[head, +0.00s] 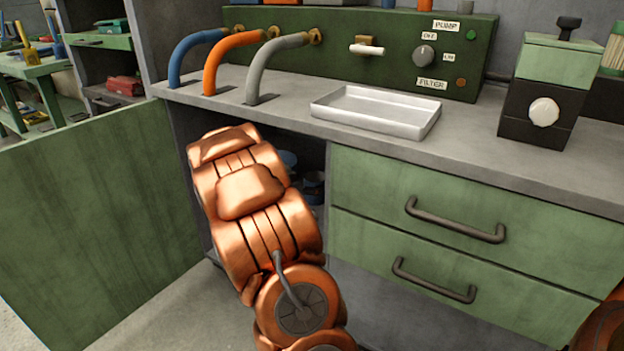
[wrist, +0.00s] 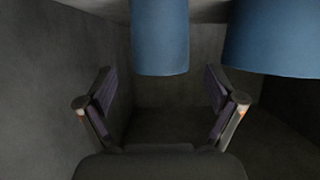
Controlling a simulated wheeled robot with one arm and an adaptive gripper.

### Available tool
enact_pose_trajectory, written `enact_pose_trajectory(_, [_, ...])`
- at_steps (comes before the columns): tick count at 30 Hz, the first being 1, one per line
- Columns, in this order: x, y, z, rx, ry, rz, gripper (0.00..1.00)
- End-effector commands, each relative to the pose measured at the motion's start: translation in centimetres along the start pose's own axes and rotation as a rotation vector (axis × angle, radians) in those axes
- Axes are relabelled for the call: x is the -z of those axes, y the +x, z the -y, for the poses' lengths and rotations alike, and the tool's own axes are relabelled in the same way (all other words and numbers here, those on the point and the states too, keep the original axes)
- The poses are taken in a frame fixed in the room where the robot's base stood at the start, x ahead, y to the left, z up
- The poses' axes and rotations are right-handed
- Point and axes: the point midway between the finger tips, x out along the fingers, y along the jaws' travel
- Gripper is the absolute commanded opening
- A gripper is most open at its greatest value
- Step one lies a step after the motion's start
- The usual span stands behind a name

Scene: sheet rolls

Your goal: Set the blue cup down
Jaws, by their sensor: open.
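A blue cup-like cylinder (wrist: 160,38) shows at the top middle of the wrist view, with its lower end just about level with my fingertips. A second, larger-looking blue cylinder (wrist: 272,38) is to its right. I cannot tell which is the blue cup, and their upper parts are cut off. My gripper (wrist: 158,78) is open, its two fingers wide apart and nothing touching them. In the head view my arm reaches into the open cabinet and hides the gripper. Small blue pieces (head: 288,159) show in the dark opening beside the arm.
The cabinet's green door (head: 95,210) stands open at the left. Green drawers (head: 455,235) are at the right of the opening. The counter above holds a white tray (head: 375,112), hoses (head: 235,45) and a green-black box (head: 545,95). Grey cabinet walls (wrist: 55,80) close in around the gripper.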

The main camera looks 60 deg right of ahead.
Motion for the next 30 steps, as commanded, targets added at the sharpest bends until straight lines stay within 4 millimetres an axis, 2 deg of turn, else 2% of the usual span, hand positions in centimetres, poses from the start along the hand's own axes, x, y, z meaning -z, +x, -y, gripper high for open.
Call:
enact_pose_trajectory(3, [0.3, -2.2, 0.1, 0.004, 0.0, 0.003, 0.92])
enact_pose_trajectory(10, [0.2, -5.0, 0.1, 0.003, 0.002, 0.001, 0.92])
enact_pose_trajectory(15, [0.1, -6.1, 0.1, 0.003, 0.001, 0.001, 0.92])
enact_pose_trajectory(23, [0.0, -6.4, 0.2, 0.008, 0.001, 0.003, 0.92])
enact_pose_trajectory(26, [-0.2, -7.3, 1.7, 0.064, 0.001, 0.026, 0.92])
enact_pose_trajectory(29, [-0.9, -10.0, 5.1, 0.196, -0.009, 0.085, 0.92])
enact_pose_trajectory(30, [-1.3, -11.6, 6.9, 0.267, -0.016, 0.121, 0.92])
